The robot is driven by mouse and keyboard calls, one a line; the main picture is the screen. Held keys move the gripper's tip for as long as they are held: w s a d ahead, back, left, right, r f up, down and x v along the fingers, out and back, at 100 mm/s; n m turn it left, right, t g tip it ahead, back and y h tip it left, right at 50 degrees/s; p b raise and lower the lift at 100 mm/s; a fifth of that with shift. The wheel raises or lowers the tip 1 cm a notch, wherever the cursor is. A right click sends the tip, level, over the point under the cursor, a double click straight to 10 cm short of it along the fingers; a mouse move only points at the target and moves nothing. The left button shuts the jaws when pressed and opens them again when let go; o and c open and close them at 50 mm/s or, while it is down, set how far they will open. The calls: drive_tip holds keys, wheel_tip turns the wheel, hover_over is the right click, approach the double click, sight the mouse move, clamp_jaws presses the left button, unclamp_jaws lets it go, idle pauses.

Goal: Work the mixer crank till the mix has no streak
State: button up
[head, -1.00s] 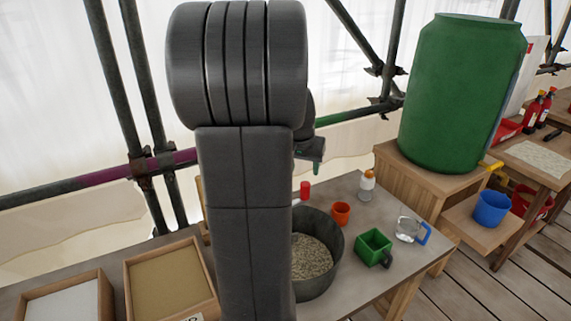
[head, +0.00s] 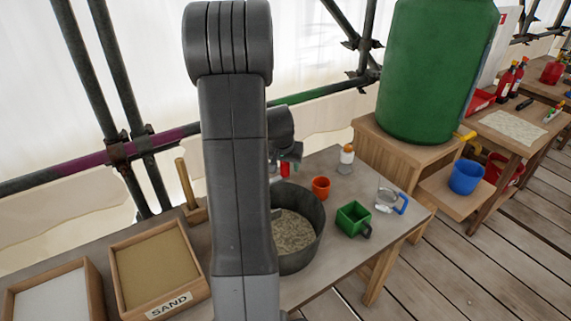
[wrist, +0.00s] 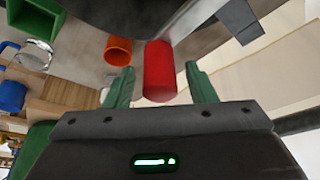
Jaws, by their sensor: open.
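The dark mixing pan (head: 312,238) stands on the table with a grainy, mottled grey-beige mix (head: 293,231) in it. My arm hides its left part, so I cannot judge streaks across the whole mix. The red crank handle (head: 285,170) shows beyond the pan, just below my gripper. In the wrist view the red handle (wrist: 160,75) lies between the green fingers of my gripper (wrist: 159,72). The fingers are open, with a gap on each side of the handle. A grey metal bar (wrist: 197,20) runs from near the handle toward the pan.
An orange cup (head: 321,187), a green square cup (head: 353,218), a clear jug (head: 388,201) and an orange-capped bottle (head: 346,158) stand right of the pan. A sand tray (head: 157,268) is at left. A green barrel (head: 435,70) stands behind right. Scaffold poles rise behind.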

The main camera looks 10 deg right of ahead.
drive_tip(key=shift+w+f, duration=0.15)
drive_tip(key=shift+f, duration=0.15)
clamp_jaws()
drive_tip(key=shift+f+b, duration=0.1)
drive_tip(key=shift+b, duration=0.25)
